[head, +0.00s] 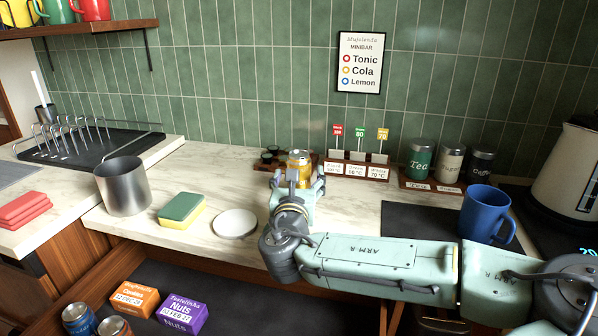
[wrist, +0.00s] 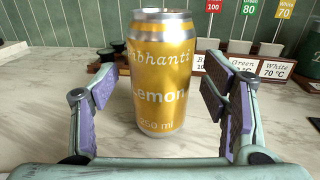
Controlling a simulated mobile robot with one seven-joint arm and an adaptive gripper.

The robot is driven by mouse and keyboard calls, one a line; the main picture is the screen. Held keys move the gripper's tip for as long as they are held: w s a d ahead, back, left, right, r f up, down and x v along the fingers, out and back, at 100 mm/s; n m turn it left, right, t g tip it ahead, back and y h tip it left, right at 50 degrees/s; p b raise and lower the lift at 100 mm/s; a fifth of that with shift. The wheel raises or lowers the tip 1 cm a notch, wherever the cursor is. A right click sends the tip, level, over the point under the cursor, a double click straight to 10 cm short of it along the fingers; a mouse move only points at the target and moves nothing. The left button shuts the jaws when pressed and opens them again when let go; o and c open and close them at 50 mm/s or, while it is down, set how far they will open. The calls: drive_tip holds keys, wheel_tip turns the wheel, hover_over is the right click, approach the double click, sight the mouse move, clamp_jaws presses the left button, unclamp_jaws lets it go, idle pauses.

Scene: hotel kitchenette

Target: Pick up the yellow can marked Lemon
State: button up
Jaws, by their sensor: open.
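The yellow can marked Lemon (wrist: 160,72) stands upright on the counter, its label facing the wrist camera. In the head view the can (head: 299,158) shows just beyond my gripper (head: 297,182), which hides its lower part. In the wrist view my gripper (wrist: 162,95) is open, with one purple-padded finger to the left of the can and one to the right. A gap shows on both sides, so neither finger touches it. How deep the can sits between the fingers is hard to tell.
Behind the can are a labelled tea rack (head: 345,169) and dark small items (head: 268,157). A white round plate (head: 235,223), a sponge (head: 181,210) and a steel pot (head: 123,186) stand left. A blue mug (head: 484,213) is right, near my arm. Other cans (head: 78,318) sit lower left.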

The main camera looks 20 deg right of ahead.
drive_tip(key=shift+w+d, duration=0.25)
drive_tip(key=shift+w, duration=0.25)
drive_tip(key=shift+c, duration=0.6)
drive_tip(key=c, duration=1.4)
